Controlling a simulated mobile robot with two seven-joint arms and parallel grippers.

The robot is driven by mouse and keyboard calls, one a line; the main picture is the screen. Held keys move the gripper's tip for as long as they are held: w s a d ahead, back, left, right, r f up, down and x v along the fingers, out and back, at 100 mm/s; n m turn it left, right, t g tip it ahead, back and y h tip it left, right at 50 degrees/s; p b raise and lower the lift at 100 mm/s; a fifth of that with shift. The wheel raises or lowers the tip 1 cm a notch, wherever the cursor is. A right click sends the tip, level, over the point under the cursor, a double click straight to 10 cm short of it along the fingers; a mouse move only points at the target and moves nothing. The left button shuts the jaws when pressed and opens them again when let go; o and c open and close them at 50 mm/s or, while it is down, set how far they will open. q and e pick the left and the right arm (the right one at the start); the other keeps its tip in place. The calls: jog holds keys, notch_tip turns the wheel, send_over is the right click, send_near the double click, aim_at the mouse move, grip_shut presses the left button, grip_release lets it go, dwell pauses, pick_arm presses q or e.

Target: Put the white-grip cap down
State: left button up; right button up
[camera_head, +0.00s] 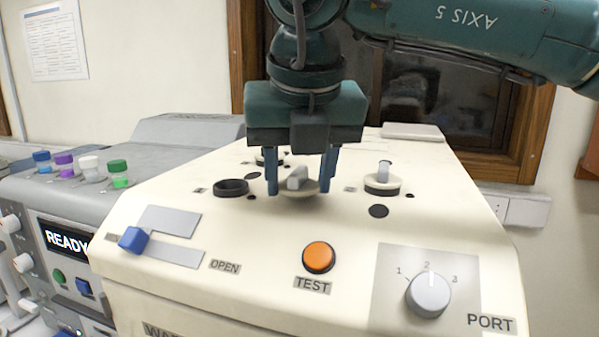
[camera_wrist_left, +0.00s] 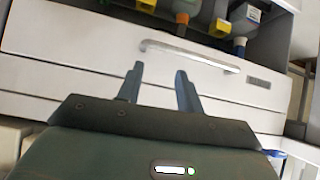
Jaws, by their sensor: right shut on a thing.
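My right gripper (camera_head: 299,188) points down over the top of the cream machine (camera_head: 200,270). It is shut on the white-grip cap (camera_head: 298,186), a pale round disc with an upright light grip between the blue fingers. The cap is just above or on the machine top; I cannot tell which. A dark-rimmed round port (camera_head: 231,188) stands uncovered to the left of the cap. In the left wrist view my left gripper (camera_wrist_left: 158,85) is open and empty in front of a white drawer (camera_wrist_left: 60,75).
A second cap with a grip (camera_head: 383,184) sits to the right, and another port is partly hidden behind my gripper. An orange TEST button (camera_head: 319,257), a PORT knob (camera_head: 428,294) and a blue slider (camera_head: 134,240) are in front. Small coloured-capped jars (camera_head: 118,173) stand left.

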jog(key=shift+f+b, duration=0.3)
jog(key=shift+f, duration=0.15)
jog(key=o, duration=1)
jog(key=shift+r, duration=0.1)
jog(key=shift+c, duration=0.2)
jog(key=shift+s+r, duration=0.1)
jog(key=shift+r, duration=0.35)
jog(key=v, duration=1.1)
jog(key=shift+s+r, duration=0.2)
